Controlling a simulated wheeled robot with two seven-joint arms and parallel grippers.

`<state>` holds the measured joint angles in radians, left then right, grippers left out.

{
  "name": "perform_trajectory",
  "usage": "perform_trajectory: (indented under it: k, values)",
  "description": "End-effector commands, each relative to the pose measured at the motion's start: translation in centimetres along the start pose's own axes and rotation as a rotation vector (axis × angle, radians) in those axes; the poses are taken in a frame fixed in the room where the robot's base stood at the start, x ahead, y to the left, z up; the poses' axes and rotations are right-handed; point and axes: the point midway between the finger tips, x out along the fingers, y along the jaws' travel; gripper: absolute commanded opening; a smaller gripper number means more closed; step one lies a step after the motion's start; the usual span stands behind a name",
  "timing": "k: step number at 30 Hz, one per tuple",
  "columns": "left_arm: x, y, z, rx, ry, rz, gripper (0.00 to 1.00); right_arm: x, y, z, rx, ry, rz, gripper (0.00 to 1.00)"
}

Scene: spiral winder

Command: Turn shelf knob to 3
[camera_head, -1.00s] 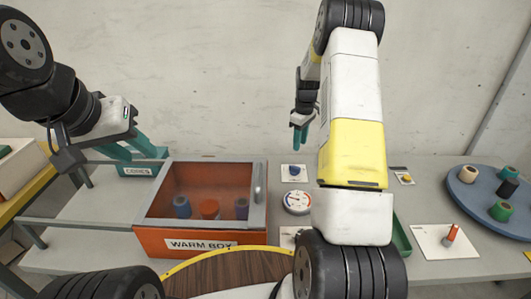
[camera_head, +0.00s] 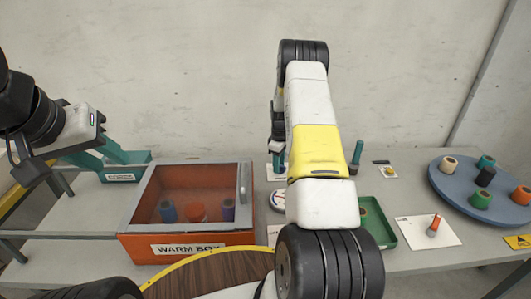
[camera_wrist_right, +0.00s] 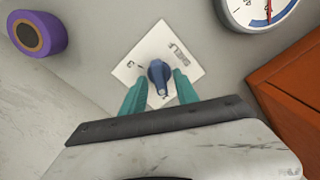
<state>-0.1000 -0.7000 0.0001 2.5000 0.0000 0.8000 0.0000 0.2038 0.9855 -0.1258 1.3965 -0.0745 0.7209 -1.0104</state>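A pale mark shows on the knob's lower end in the right wrist view. My right gripper (camera_wrist_right: 159,80) has its teal fingers apart, one on each side of the knob; contact cannot be told. In the head view the right gripper (camera_head: 278,162) hides the knob, and part of the plate (camera_head: 271,174) shows. My left gripper (camera_head: 103,157) has its teal fingers apart, near the teal cores bin at the left.
The orange warm box (camera_head: 187,243) stands left of the knob, with several spools under its window. A round gauge (camera_wrist_right: 262,8) and a purple spool (camera_wrist_right: 37,34) are near the knob. A green tray (camera_head: 381,236) and a blue turntable (camera_head: 455,192) are to the right.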

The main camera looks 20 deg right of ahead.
Motion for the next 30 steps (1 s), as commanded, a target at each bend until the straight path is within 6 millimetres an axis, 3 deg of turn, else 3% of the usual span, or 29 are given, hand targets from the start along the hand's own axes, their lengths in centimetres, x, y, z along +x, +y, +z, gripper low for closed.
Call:
perform_trajectory:
  k: [4, 10, 22, 30]
  values:
    - [0.00, 0.00, 0.00, 0.000, 0.000, 0.000, 0.36, -0.01, 0.00, 0.01, 0.000, 0.000, 0.000, 0.36]
    - [0.00, 0.00, 0.00, 0.000, 0.000, 0.000, 0.36, -0.02, -0.01, 0.02, 0.001, 0.000, 0.000, 0.00]
    - [0.00, 0.00, 0.00, 0.000, 0.000, 0.000, 0.36, -0.04, 0.02, 0.02, 0.029, -0.001, 0.000, 0.00]
    - [0.00, 0.00, 0.00, 0.000, 0.000, 0.000, 0.36, -0.05, 0.12, 0.06, 0.176, -0.001, 0.001, 0.00]
